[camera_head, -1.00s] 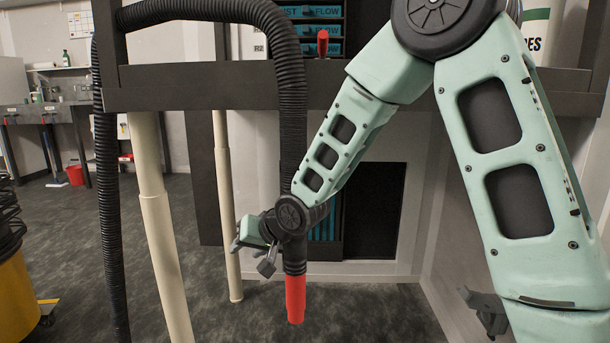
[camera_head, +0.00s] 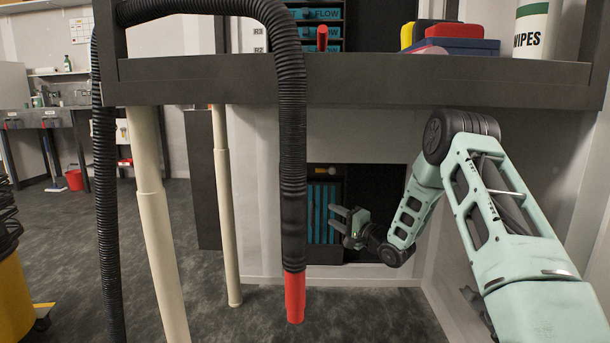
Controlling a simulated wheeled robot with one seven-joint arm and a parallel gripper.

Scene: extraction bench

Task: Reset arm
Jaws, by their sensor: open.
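My arm is pale green and reaches in from the lower right of the head view, below the bench shelf (camera_head: 350,80). My gripper (camera_head: 343,219) is at the arm's end, pointing left and away, with its fingers apart and nothing seen between them. It is to the right of the hanging black hose (camera_head: 291,140) and apart from it in the picture. The hose ends in a red nozzle (camera_head: 294,297) that hangs straight down.
A cream post (camera_head: 150,190) and a thinner one (camera_head: 224,190) stand on the left. On the shelf are a red handle (camera_head: 322,38), stacked coloured boxes (camera_head: 455,45) and a wipes tub (camera_head: 535,30). A yellow bin (camera_head: 14,300) stands at far left. Floor in front looks clear.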

